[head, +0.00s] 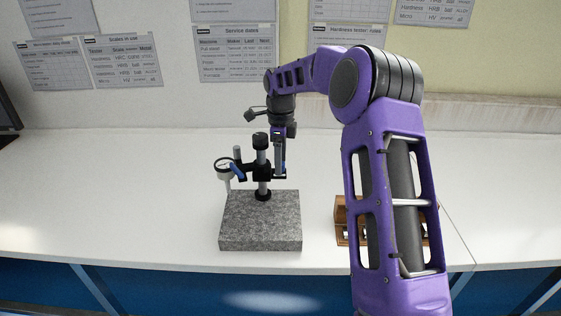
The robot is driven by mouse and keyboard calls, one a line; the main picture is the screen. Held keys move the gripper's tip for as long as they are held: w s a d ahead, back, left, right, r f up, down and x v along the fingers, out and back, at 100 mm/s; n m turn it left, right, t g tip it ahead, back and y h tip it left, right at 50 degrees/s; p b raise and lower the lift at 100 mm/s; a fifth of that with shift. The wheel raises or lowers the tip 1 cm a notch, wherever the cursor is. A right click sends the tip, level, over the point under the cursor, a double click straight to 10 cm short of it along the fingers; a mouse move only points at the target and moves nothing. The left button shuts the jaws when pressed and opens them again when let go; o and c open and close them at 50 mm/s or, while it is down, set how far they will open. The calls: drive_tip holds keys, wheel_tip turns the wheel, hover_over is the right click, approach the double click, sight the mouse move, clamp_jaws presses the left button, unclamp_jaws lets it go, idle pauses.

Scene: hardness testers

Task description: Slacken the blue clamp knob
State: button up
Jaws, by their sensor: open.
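A dial gauge stand has a granite base (260,246), a dark upright column (261,190) and a black cross clamp (255,171). A round dial gauge (224,169) hangs at the left of the stand. A blue knob or lever (237,172) shows between the gauge and the column; another bit of blue shows beside my fingers, too small to identify. My gripper (281,172) points down just right of the column, at clamp height. It is open. I cannot tell whether its fingers touch the clamp or surround any knob.
A wooden holder (345,222) with small items stands right of the granite base, partly hidden behind my purple arm. The white bench (120,195) is clear to the left. Paper charts (236,53) hang on the wall behind. A dark screen edge (7,115) shows at far left.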

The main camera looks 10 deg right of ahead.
drive_tip(key=shift+f, duration=0.1)
clamp_jaws()
idle(0.3)
drive_tip(key=shift+n, duration=0.3)
drive_tip(key=shift+n+p, duration=0.8)
drive_tip(key=shift+n, duration=0.1)
drive_tip(key=n+p, duration=0.1)
drive_tip(key=n, duration=0.2)
drive_tip(key=shift+n, duration=0.3)
drive_tip(key=n+p, duration=0.2)
drive_tip(key=n, duration=0.3)
drive_tip(key=shift+n, duration=0.4)
